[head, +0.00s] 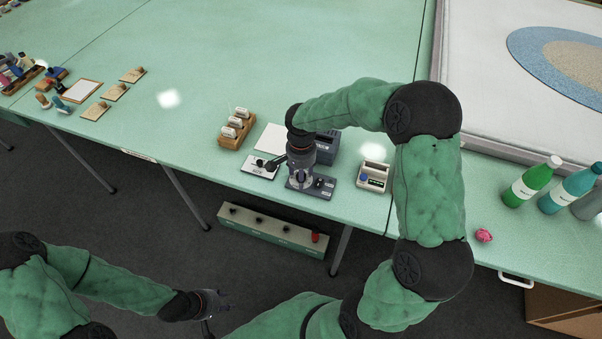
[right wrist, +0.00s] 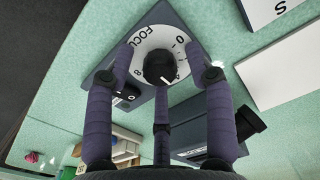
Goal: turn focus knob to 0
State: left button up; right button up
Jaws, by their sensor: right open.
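The focus knob (right wrist: 159,67) is a round black knob on a white dial printed with "FOCUS" and numbers, in the right wrist view. Its white mark points down and slightly right in that view, and the 0 is at the dial's upper right. The dial sits on a dark panel, also in the head view (head: 318,190). My right gripper (right wrist: 163,60) has its purple fingers spread around the knob; whether they touch it I cannot tell. In the head view my right gripper (head: 302,178) hides the knob. My left gripper (head: 210,306) hangs low before the table, its fingers unclear.
A small panel (head: 258,168) stands left of the gripper, a dark box (head: 327,147) behind it, and a cream device with a blue button (head: 374,178) to the right. A brown rack (head: 236,129) is behind left. Bottles (head: 532,183) stand far right.

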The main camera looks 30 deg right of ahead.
jog(key=shift+c, duration=0.3)
grip_shut()
jog(key=shift+n, duration=0.3)
jog(key=n+p, duration=0.2)
jog(key=n, duration=0.2)
jog(key=shift+r+p, duration=0.1)
jog(key=shift+p, duration=0.2)
jog(key=n+p, duration=0.2)
jog(key=n, duration=0.3)
jog(key=shift+n+p, duration=0.3)
jog(key=shift+n, duration=0.1)
jog(key=n+p, duration=0.2)
jog(key=n, duration=0.3)
jog(key=shift+p, duration=0.4)
jog(key=n+p, duration=0.2)
jog(key=n, duration=0.2)
jog(key=shift+n, duration=0.5)
